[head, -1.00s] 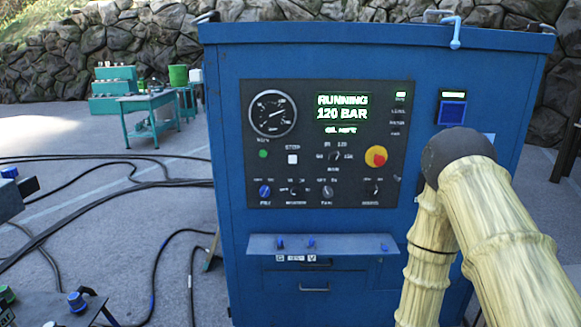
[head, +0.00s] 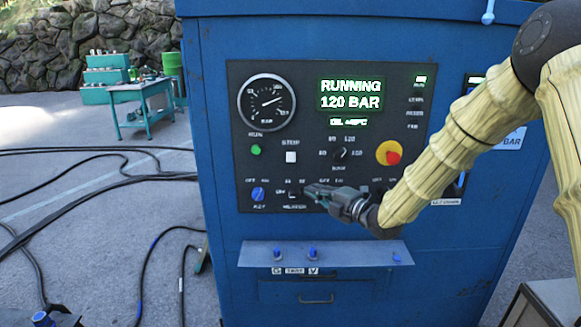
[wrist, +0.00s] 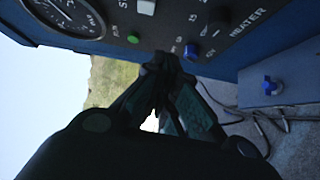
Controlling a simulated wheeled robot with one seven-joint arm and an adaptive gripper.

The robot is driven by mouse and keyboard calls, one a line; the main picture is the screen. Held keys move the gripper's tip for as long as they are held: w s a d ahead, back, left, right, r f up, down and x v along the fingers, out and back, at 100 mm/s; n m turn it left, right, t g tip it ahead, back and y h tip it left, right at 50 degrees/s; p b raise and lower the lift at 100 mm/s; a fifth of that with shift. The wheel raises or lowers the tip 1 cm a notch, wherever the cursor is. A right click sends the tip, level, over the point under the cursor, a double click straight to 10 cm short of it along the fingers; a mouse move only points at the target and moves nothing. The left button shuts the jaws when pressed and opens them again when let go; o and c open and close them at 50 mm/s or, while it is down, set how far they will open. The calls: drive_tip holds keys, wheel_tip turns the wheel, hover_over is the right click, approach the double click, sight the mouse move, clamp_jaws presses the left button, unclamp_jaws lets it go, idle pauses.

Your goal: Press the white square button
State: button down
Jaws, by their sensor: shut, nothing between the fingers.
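The white square button (head: 291,157) sits on the dark control panel (head: 410,110), under a label that reads like STOP and right of a round green button (head: 256,150). In the wrist view the white button (wrist: 146,7) shows at the top edge, with the green button (wrist: 133,38) below it. My gripper (head: 308,190) is shut and empty. It is in front of the lower panel, below and slightly right of the white button, near the heater knob (head: 293,193). In the wrist view its fingertips (wrist: 165,58) are below the white button. I see no contact with it.
The panel also has a gauge (head: 266,101), a lit display reading RUNNING 120 BAR (head: 351,94), a red and yellow button (head: 390,153) and a blue key knob (head: 258,194). A shelf (head: 350,253) with blue valves juts out below. Black cables (head: 80,178) lie on the left ground.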

sight(291, 157)
drive_tip(key=shift+w+a+r+n+y, duration=0.15)
drive_tip(key=shift+w+r+n, duration=0.1)
drive_tip(key=shift+r, duration=0.3)
drive_tip(key=shift+w+a+r+n+y, duration=0.15)
drive_tip(key=shift+w+r+n, duration=0.1)
drive_tip(key=shift+r, duration=0.25)
drive_tip(key=w+d+p+x, duration=0.2)
drive_tip(key=p+x, duration=0.3)
drive_tip(key=x, duration=0.7)
drive_tip(key=shift+w+a+p, duration=0.15)
drive_tip(key=shift+w+p, duration=0.15)
drive_tip(key=shift+f, duration=0.1)
